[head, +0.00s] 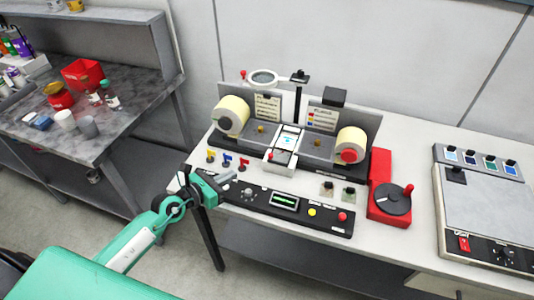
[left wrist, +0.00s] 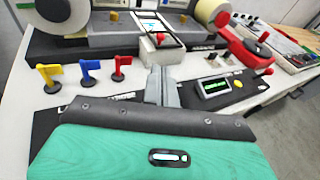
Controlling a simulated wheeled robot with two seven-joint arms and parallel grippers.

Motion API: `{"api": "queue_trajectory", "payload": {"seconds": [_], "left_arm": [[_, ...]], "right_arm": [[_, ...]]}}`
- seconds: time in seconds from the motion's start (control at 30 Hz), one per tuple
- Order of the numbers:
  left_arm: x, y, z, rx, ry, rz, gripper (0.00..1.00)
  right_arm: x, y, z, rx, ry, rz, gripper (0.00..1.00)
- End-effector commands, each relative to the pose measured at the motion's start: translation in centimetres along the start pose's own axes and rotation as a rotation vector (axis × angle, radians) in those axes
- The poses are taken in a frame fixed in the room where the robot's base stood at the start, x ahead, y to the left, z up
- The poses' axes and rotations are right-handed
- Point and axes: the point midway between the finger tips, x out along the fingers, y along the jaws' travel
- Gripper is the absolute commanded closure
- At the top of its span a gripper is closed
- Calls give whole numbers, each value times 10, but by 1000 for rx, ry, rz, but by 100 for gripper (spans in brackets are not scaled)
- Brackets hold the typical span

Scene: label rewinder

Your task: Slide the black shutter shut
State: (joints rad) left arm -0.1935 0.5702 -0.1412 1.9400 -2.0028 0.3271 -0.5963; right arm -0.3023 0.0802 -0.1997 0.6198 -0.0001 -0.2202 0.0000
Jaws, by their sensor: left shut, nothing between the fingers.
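The label rewinder (head: 262,135) stands on the white bench, with a cream label roll at each side. A black block (head: 334,96) sits on top of its right upright plate, and a flat black head (head: 300,77) tops a thin post at the middle. I cannot tell which black part is the shutter. My left gripper (head: 226,178) is shut and empty, in front of the rewinder near the left end of the black control panel (head: 320,215). Its closed fingers (left wrist: 161,85) point toward the rewinder in the left wrist view. My right gripper is not in view.
Yellow, blue and red flag levers (left wrist: 88,68) stand left of my left fingers. A red crank unit (head: 390,200) stands right of the panel, and a grey flat machine (head: 490,210) farther right. A cluttered grey table (head: 120,130) is at left.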

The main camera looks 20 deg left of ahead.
Motion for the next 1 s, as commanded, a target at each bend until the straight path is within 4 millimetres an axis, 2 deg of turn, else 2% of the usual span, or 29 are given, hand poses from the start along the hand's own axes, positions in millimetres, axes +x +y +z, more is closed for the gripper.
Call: {"api": "queue_trajectory", "payload": {"seconds": [0.17,0.27,0.8,1.0], "left_arm": [[6,1,3,44,12,-3,100],[16,0,4,41,11,-3,100],[105,0,2,39,11,-3,100],[129,0,0,38,11,-3,100]], "right_arm": [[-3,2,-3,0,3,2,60],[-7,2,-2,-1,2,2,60],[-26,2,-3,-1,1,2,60],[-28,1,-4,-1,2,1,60]]}}
